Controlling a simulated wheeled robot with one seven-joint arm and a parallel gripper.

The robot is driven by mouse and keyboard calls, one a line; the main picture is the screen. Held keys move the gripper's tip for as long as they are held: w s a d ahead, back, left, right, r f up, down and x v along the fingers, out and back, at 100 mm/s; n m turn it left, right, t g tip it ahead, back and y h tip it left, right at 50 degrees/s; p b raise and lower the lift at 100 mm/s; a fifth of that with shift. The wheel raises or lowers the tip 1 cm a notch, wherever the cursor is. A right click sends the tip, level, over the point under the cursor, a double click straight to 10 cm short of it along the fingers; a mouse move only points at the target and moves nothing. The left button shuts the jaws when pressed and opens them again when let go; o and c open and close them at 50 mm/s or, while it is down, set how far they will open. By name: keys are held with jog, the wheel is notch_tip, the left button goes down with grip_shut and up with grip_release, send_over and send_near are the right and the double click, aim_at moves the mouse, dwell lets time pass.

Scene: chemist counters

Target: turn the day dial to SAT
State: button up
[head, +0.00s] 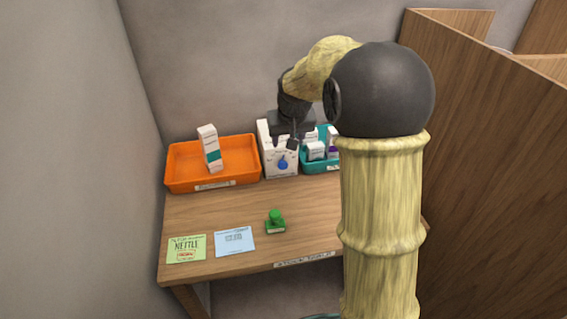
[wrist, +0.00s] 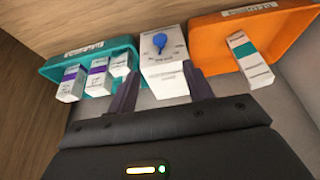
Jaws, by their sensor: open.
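The day dial is a blue knob (head: 283,163) on the front of a white box (head: 270,148) at the back of the counter. In the wrist view the blue knob (wrist: 160,41) shows at the top middle, on the white box (wrist: 172,62). The lettering around it is too small to read, so I cannot tell which day it points to. My gripper (head: 296,137) is in front of the upper part of the box.
An orange tray (head: 182,184) with a white carton (head: 208,146) stands left of the box. A teal tray (head: 318,168) with several small cartons stands right. A green stamp (head: 275,226), a blue card (head: 235,241) and a green card (head: 187,249) lie in front. A wooden partition (head: 490,130) rises at right.

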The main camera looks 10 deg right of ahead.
aim_at(284, 163)
jog(key=x, duration=1.5)
jog(key=shift+w, duration=0.1)
jog(key=c, duration=0.9)
jog(key=shift+c, duration=0.2)
